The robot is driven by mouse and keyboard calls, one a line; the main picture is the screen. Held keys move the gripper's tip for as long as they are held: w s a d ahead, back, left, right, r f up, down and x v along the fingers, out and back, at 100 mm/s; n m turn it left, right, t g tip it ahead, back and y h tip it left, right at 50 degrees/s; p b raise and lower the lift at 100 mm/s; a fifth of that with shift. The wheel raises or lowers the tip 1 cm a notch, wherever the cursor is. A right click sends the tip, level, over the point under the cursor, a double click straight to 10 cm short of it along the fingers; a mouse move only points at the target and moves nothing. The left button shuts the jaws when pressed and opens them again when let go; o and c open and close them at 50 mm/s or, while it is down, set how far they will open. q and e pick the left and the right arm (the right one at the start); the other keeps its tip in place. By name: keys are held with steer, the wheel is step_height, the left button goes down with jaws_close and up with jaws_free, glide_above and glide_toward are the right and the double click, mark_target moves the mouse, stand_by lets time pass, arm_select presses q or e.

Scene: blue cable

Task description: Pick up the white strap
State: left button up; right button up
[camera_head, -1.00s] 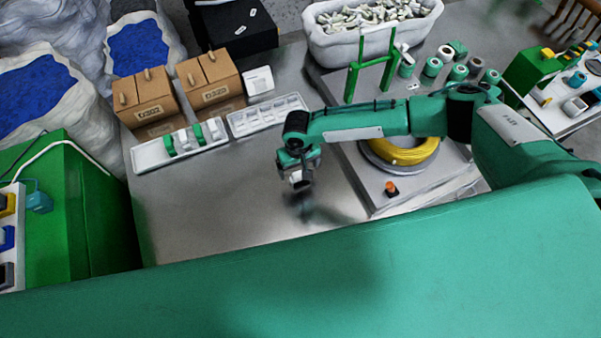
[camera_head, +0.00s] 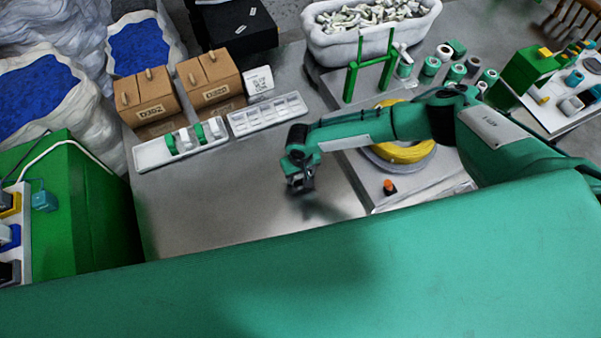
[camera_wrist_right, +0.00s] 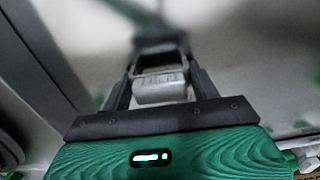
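A white tray (camera_head: 143,158) at the left of the metal table holds a row of small white and green pieces. A white piece (camera_head: 185,139) between green ones may be the white strap; they are too small to be sure. My right gripper (camera_head: 301,190) points down over the bare table, right of the tray and apart from it. In the right wrist view its dark fingers (camera_wrist_right: 160,50) flank a light grey block. I cannot tell if that block is held or part of the gripper. The fingertips are blurred. My left gripper is not in view.
A compartmented white tray (camera_head: 268,117) and cardboard boxes (camera_head: 211,82) stand behind. Right are a green stand (camera_head: 350,82), a yellow coil (camera_head: 405,152) and an orange button (camera_head: 390,187). A large tub (camera_head: 330,45) stands at the back. The table's middle (camera_head: 215,205) is clear.

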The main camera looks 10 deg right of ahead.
steer(key=shift+c, duration=1.3)
steer(key=shift+r, duration=0.15)
